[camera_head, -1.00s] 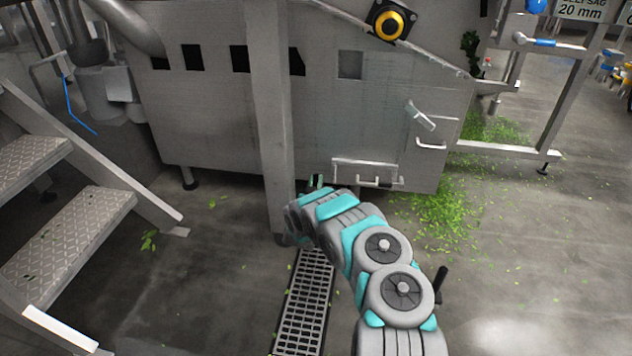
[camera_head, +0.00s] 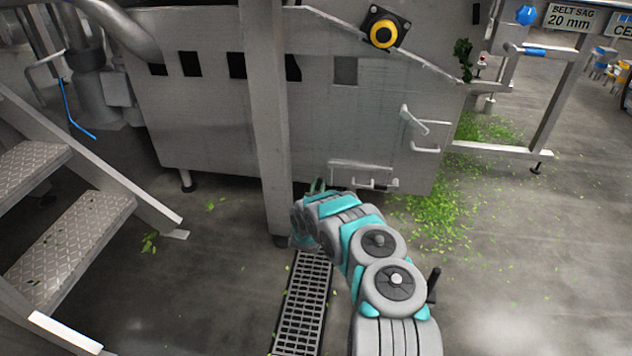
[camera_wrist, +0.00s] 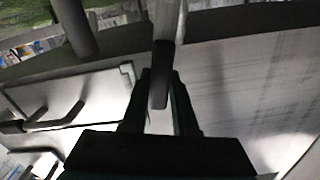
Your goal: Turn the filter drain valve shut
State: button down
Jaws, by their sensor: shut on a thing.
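In the wrist view, the two dark fingers of my gripper (camera_wrist: 160,100) close around a dark lever (camera_wrist: 160,70), which I take to be the drain valve's handle. A pale bar or pipe (camera_wrist: 166,20) runs up from behind it to the top edge. In the head view, my arm reaches to the low front of the grey steel machine (camera_head: 210,125), just right of the upright post. A small green part (camera_head: 318,186) shows at the arm's far end. The fingers and valve are mostly hidden there, so I cannot tell the valve's angle.
The upright post (camera_head: 267,110) stands close left of my arm's end. Bar handles (camera_head: 425,149) stick out from the machine's front to the right. A floor grate (camera_head: 304,305) lies below, steps (camera_head: 65,240) stand at left, and scattered leaves (camera_head: 445,205) cover floor at right.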

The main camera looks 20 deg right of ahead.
jog(key=c, duration=0.7)
grip_release()
jog(key=shift+f+b, duration=0.1)
jog(key=shift+b, duration=0.2)
